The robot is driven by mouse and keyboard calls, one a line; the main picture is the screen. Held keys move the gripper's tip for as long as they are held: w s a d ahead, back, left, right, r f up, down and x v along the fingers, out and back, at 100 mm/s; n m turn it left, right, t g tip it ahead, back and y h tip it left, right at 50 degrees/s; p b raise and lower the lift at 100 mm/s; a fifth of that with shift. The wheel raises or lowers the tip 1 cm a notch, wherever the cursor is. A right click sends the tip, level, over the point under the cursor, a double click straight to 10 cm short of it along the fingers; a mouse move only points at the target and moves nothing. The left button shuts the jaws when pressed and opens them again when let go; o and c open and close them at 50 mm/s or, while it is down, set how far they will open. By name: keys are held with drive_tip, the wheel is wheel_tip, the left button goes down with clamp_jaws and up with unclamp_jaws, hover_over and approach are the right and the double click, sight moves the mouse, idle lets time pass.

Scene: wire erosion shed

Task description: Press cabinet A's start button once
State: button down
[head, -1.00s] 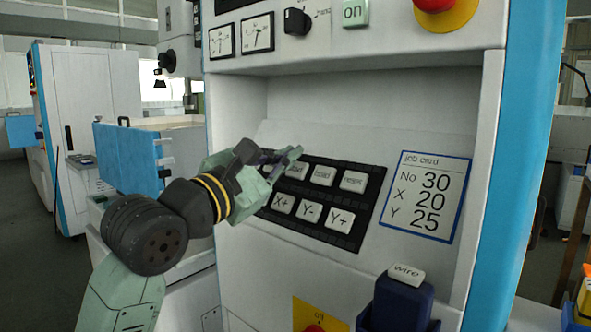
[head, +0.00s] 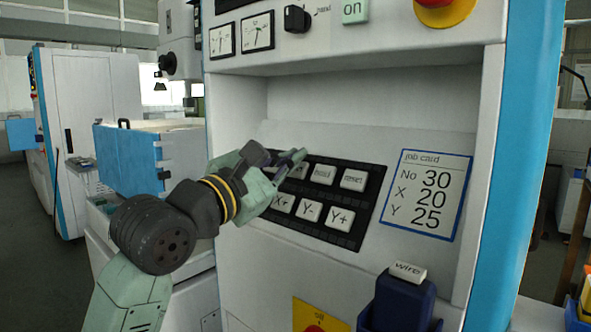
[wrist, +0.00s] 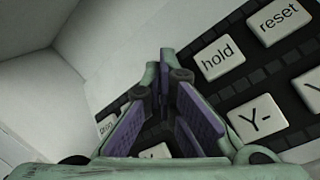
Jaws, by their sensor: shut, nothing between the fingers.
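The control panel of the near cabinet (head: 455,105) has a black key strip (head: 374,190) with white keys; no letter A shows on the cabinet. The key left of the hold key (head: 322,174), where start sits, is mostly hidden behind my fingers and its label is not readable. My gripper (head: 299,156) is shut and empty, its fingertips over that key. I cannot tell whether they touch it. In the wrist view my gripper (wrist: 165,62) also covers the spot left of the hold key (wrist: 215,59).
Close by are the reset key (head: 353,180), Y- key (head: 308,210) and Y+ key (head: 340,219). A prog key (wrist: 105,127) shows left of my fingers. A job card (head: 425,195) is at right, a red stop button (head: 436,2) above, a dark blue holder (head: 400,305) below.

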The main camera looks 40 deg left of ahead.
drive_tip(key=shift+w+f, duration=0.1)
idle(0.6)
drive_tip(key=shift+s+r, duration=0.5)
drive_tip(key=shift+s, duration=0.15)
drive_tip(key=shift+s+r, duration=0.1)
drive_tip(key=shift+s+a+r+p, duration=0.1)
drive_tip(key=shift+s+r+p, duration=0.15)
drive_tip(key=shift+s+r, duration=0.6)
drive_tip(key=shift+s+a+r+p, duration=0.1)
drive_tip(key=shift+s+r+p, duration=0.3)
drive_tip(key=shift+s, duration=0.65)
drive_tip(key=shift+r, duration=0.1)
